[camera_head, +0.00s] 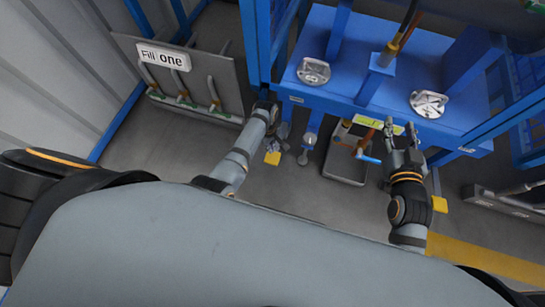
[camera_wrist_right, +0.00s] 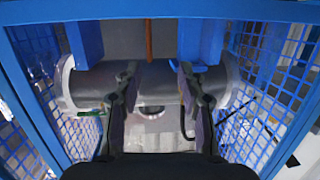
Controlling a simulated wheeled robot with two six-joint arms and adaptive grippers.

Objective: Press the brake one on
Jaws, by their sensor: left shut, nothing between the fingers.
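No part in view carries a readable "brake one" label. A yellow pedal-like piece (camera_head: 272,158) sits low by the floor, below the blue frame's left corner, and may be a brake. A similar yellow piece (camera_head: 440,204) shows low at the right. My left gripper (camera_head: 265,98) is shut and empty at the blue frame's left corner post, above the left yellow piece; I cannot tell whether it touches the post. My right gripper (camera_head: 400,130) is open and empty by the front edge of the blue bench. Its two spread fingers show in the right wrist view (camera_wrist_right: 158,88).
The blue bench (camera_head: 345,75) carries two round metal flanges (camera_head: 313,71) (camera_head: 430,103). A grey panel with a "Fill one" sign (camera_head: 163,55) stands at left. A grey box with a blue handle (camera_head: 368,158) is below the bench. A grey cylinder (camera_wrist_right: 95,85) crosses the wrist view between blue mesh panels.

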